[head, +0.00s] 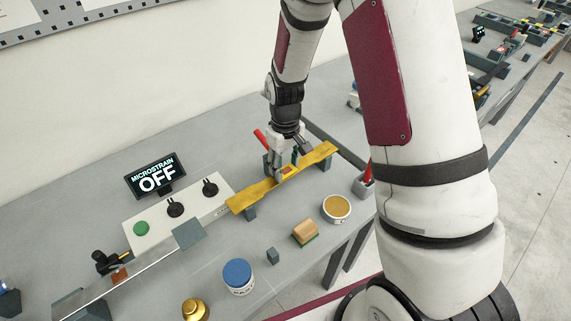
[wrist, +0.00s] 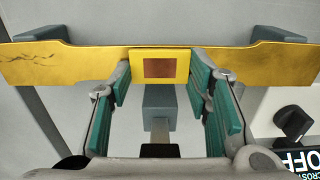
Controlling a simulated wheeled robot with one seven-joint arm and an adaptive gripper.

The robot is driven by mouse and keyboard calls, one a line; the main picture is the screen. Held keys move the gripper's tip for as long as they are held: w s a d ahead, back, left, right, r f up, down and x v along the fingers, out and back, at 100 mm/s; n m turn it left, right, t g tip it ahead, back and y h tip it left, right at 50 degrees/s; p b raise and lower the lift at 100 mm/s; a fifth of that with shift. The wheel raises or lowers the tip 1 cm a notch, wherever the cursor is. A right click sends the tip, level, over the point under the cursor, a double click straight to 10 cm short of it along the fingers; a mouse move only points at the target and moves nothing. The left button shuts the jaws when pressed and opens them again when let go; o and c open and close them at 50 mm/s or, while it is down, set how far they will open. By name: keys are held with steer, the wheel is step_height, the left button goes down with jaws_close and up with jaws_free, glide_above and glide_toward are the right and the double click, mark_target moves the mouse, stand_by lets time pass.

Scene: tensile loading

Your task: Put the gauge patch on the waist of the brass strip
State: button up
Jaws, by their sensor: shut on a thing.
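The brass strip (head: 241,201) lies across grey supports on the bench, with dark scratches near its left end in the wrist view (wrist: 40,60). The gauge patch (wrist: 160,67) is a yellow square with a brown-red centre. It is between the teal-padded fingers of my gripper (wrist: 161,76), which is shut on it. In the wrist view the patch lines up with the strip's narrow waist. I cannot tell whether it touches the strip or is just above it. In the head view my gripper (head: 284,171) is down at the middle of the strip, partly hiding the waist.
A display (head: 155,177) reads "MICROSTRAIN OFF" behind a panel with black knobs and a green button (head: 141,228). A round dish (head: 337,209), wooden block (head: 305,232), small grey block (head: 272,256) and blue-lidded jar (head: 238,274) stand in front. A red handle (head: 261,138) rises behind the strip.

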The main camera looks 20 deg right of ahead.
mark_target(285, 169)
steer(key=shift+f, duration=0.15)
steer(key=shift+s+f, duration=0.1)
steer(key=shift+f, duration=0.45)
steer(key=o, duration=0.7)
steer(key=shift+o, duration=0.2)
step_height(285, 169, up, 13)
steer(key=b, duration=0.1)
steer(key=s+r+m+t, duration=0.2)
steer(key=s+r, duration=0.6)
steer(key=r, duration=0.4)
steer(key=s+r+t, duration=0.1)
steer(key=s+r, duration=0.1)
steer(key=s, duration=0.4)
steer(key=s+r+m+t, duration=0.1)
steer(key=s+r+t, duration=0.1)
steer(key=s, duration=0.5)
steer(key=shift+r+m, duration=0.3)
steer(key=shift+r, duration=0.55)
